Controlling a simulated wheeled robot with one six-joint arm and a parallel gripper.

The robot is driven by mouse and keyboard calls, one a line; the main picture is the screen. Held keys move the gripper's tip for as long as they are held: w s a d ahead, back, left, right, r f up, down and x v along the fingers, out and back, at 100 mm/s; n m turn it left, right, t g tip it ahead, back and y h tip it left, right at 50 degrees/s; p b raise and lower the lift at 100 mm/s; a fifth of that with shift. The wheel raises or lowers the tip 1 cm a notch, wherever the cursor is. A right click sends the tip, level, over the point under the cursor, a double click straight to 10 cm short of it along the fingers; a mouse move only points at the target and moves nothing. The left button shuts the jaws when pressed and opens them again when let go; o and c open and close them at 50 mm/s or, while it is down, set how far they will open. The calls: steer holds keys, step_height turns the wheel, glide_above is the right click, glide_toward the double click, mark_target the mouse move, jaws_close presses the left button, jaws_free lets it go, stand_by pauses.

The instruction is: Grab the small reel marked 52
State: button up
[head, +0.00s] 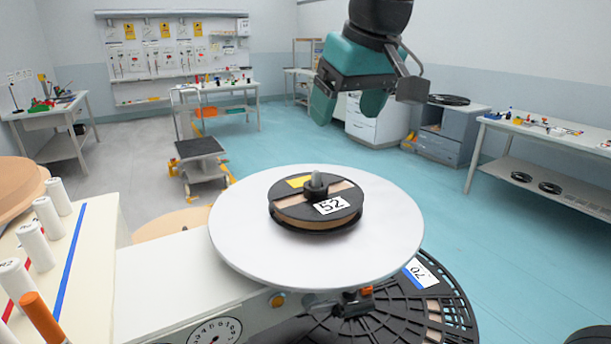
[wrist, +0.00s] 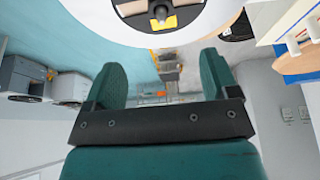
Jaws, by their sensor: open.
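The small reel marked 52 (head: 297,216) lies flat on a round white turntable (head: 240,240) in the head view. It is black with a tan winding, a white label and a yellow patch. A grey spindle (head: 316,186) stands up through its middle. In the wrist view the reel (wrist: 150,10) shows at the top edge, partly cut off, on the white disc (wrist: 205,28). My gripper (head: 347,108) is teal, open and empty, above and behind the turntable in the head view. Its two fingers also show in the wrist view (wrist: 162,78), apart from the reel.
A large black reel (head: 400,315) with a label lies below the turntable. White rolls (head: 48,216) and an orange one (head: 42,316) stand at left. A cart (head: 202,148) and a right-hand workbench (head: 545,135) stand farther off. The air around the turntable's far side is clear.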

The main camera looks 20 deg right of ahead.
mark_target(319, 176)
steer(key=x, duration=0.4)
steer(key=p+x, duration=0.1)
steer(key=x, duration=0.7)
steer(key=shift+w+r+p, duration=0.15)
steer(key=shift+w+p, duration=0.2)
steer(key=shift+p, duration=0.05)
steer(key=p+x, duration=0.1)
steer(key=x, duration=0.4)
steer(key=shift+w+p, duration=0.15)
steer(key=shift+p, duration=0.2)
steer(key=shift+r, duration=0.1)
steer(key=c, duration=1.3)
steer(key=shift+o, duration=0.2)
